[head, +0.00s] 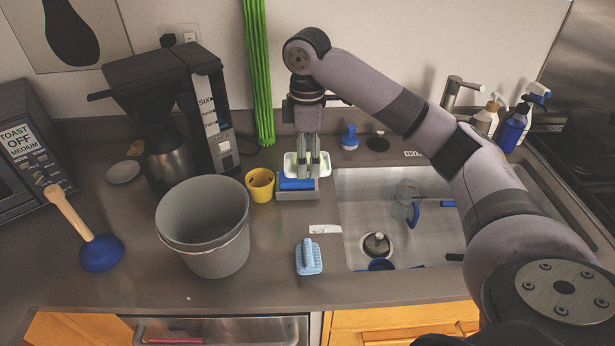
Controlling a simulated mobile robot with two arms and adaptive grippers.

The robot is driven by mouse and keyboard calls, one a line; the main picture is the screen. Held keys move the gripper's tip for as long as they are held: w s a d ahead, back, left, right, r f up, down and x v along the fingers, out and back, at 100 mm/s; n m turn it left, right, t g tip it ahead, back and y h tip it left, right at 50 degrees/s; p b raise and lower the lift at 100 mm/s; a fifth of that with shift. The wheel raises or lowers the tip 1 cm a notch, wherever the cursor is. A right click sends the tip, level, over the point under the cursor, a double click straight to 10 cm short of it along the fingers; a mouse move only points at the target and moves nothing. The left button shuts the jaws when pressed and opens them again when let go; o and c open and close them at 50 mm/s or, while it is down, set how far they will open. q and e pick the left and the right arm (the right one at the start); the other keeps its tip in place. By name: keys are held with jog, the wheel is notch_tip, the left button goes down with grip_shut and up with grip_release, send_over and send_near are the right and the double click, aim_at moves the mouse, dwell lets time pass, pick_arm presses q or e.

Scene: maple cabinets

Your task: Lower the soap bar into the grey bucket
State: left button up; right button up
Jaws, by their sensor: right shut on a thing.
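My right gripper (308,174) points down at the back of the counter, left of the sink. It is shut on a pale white-green piece that looks like the soap bar (290,166); the fingers hide part of it. The bar shows just over a grey holder (298,195) with a blue sponge in it; I cannot tell whether they touch. The grey bucket (215,260) stands upright on the counter, to the left and nearer the front. Its mouth is open and its inside wall shows, but its bottom is hidden. My left gripper is not in view.
A yellow cup (260,185) stands between bucket and holder. A blue brush (309,257) lies right of the bucket, a plunger (85,230) left of it. A coffee maker (165,110) stands behind. The sink (430,225) holds several items. A green strip (259,80) stands against the wall.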

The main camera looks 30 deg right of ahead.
aim_at(294, 162)
jog(key=a+r+p, duration=0.1)
jog(key=p, duration=0.1)
jog(key=a+r+p, duration=0.1)
jog(key=p, duration=0.1)
jog(key=a+r+p, duration=0.1)
jog(key=r+p, duration=0.1)
jog(key=shift+w, duration=0.25)
jog(key=w+a+p, duration=0.2)
jog(key=a+p, duration=0.1)
jog(key=a, duration=0.7)
jog(key=w+a+f+p, duration=0.1)
jog(key=a+p, duration=0.2)
jog(key=a, duration=0.7)
jog(key=shift+w+f+p, duration=0.3)
jog(key=shift+w, duration=0.1)
jog(key=shift+f, duration=0.1)
jog(key=shift+f+b, duration=2.3)
jog(key=shift+f, duration=5.45)
